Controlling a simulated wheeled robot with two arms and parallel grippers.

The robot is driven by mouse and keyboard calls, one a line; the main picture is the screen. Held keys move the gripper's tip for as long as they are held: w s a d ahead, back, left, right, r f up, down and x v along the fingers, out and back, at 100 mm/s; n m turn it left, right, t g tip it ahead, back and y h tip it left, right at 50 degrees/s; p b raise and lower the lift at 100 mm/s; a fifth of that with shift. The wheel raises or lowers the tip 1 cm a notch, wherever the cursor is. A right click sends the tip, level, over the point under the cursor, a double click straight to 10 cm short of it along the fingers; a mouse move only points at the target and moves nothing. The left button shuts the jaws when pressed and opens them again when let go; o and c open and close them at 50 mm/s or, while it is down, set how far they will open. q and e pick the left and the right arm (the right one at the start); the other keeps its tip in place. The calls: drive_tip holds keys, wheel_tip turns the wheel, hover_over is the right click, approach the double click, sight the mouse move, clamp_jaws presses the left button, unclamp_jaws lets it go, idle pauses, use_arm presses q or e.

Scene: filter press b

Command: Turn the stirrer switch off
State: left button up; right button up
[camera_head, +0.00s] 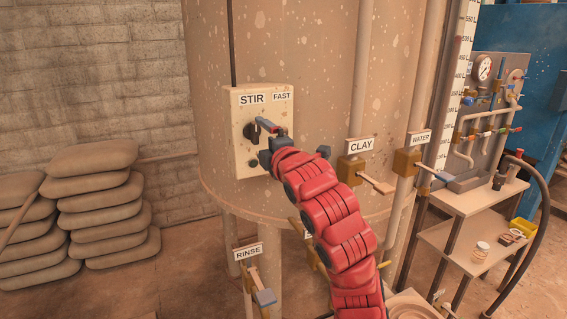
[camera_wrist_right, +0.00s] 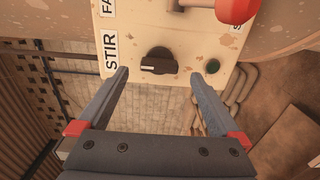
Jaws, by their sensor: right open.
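The stirrer switch is a black rotary knob (camera_wrist_right: 158,61) with a white mark, on a cream panel (camera_head: 240,101) labelled STIR. In the right wrist view its mark points left, toward the STIR label. The knob also shows in the head view (camera_head: 252,133). My right gripper (camera_wrist_right: 160,74) is open and empty in front of the panel. In the wrist view its fingertips appear on either side of the knob, apart from it; the depth gap is unclear. My left gripper is not in view.
A green button (camera_wrist_right: 212,66) sits below the knob. A red-gripped lever (camera_wrist_right: 237,10) is close by on the panel's right. The large tank (camera_head: 320,70) stands behind. CLAY (camera_head: 371,182) and WATER (camera_head: 425,170) valve handles jut out at right. Stacked sacks (camera_head: 105,210) lie left.

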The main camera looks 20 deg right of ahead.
drive_tip(key=s+b, duration=0.7)
drive_tip(key=s, duration=0.7)
drive_tip(key=shift+d, duration=0.25)
drive_tip(key=shift+w, duration=0.1)
